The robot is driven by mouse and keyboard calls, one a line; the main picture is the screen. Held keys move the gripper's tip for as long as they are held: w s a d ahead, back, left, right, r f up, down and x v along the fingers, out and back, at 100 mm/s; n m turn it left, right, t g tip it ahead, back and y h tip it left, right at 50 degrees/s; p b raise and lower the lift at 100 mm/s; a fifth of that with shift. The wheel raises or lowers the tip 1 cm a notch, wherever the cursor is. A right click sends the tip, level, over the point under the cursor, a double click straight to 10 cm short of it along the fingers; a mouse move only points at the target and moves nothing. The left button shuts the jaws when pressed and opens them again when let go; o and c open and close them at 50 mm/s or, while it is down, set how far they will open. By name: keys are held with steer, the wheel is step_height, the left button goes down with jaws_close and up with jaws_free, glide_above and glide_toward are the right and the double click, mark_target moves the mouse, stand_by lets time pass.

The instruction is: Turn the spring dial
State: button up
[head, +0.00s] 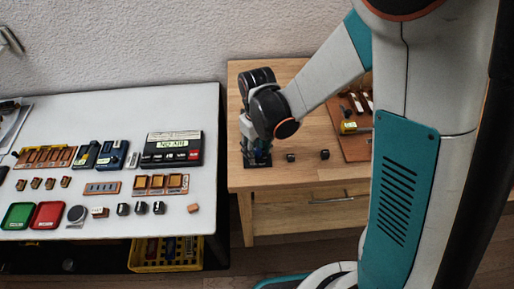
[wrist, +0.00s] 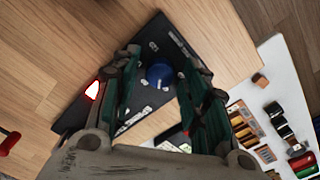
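A round blue dial (wrist: 160,75) sits on a dark plate (wrist: 152,48) with small light marks, on the wooden table. My gripper (wrist: 155,92) is above the plate with its two green fingers spread. In the wrist view the dial shows in the gap between the fingers, with space on both sides. I cannot tell how far the fingertips are above it. In the head view my gripper (head: 257,150) points down at the left part of the wooden table.
A brown board (head: 357,148) with parts is farther right. The white table (head: 110,110) at left holds trays, blocks and a box with a green display (head: 172,142).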

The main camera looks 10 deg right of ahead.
mark_target(257, 151)
jaws_close()
steer(key=shift+m+b, duration=0.35)
steer(key=shift+m, duration=0.95)
steer(key=shift+o, duration=1.7)
jaws_free()
steer(key=shift+r, duration=3.75)
